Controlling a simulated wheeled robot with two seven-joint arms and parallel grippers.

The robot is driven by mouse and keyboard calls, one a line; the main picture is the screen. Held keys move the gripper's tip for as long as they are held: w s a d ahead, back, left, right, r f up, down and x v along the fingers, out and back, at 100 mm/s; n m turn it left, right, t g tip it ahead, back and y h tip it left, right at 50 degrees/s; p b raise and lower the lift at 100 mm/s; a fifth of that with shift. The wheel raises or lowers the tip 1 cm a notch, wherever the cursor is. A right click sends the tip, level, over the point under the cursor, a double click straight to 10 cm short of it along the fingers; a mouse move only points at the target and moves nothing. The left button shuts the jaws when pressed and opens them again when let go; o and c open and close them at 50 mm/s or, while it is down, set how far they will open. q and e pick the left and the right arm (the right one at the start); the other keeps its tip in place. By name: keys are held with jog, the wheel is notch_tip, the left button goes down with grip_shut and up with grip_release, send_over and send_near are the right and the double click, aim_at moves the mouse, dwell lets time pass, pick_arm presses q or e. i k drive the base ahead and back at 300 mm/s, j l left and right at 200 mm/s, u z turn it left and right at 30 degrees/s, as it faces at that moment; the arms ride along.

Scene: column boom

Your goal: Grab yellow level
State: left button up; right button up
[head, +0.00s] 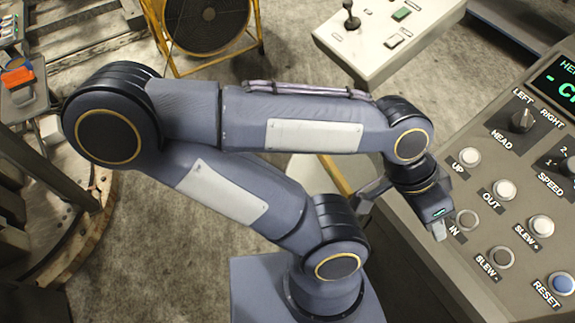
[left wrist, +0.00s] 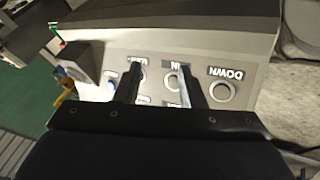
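A small yellow piece (left wrist: 66,84) shows in the left wrist view at the left end of a button panel, beside a box. It is too small and blurred to tell whether it is a lever. My left gripper (head: 430,214) hangs over the left edge of the grey control console (head: 415,262) in the head view, near the IN button (head: 467,220). In the left wrist view its two fingers (left wrist: 160,72) stand apart in front of the buttons, with nothing seen between them. The yellow piece lies left of the fingers. My right gripper is not in view.
The console carries several round buttons, a HEAD knob (head: 522,121) and a green display (head: 560,82). A pale joystick box (head: 375,45) stands at the back. A yellow-framed fan (head: 207,22) stands behind my arm. Bare floor (head: 165,270) shows at lower left.

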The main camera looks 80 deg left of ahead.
aim_at(332, 170)
jog(key=u, duration=1.5)
jog(key=l+u, duration=0.1)
jog(key=u, duration=0.4)
jog(key=l+u, duration=0.1)
jog(key=u, duration=0.4)
jog(key=k, duration=0.15)
jog(key=i+j+u, duration=0.1)
jog(key=j+u, duration=0.15)
jog(key=u, duration=0.2)
jog(key=i+j+u, duration=0.2)
jog(key=i+u, duration=0.15)
jog(key=i, duration=0.05)
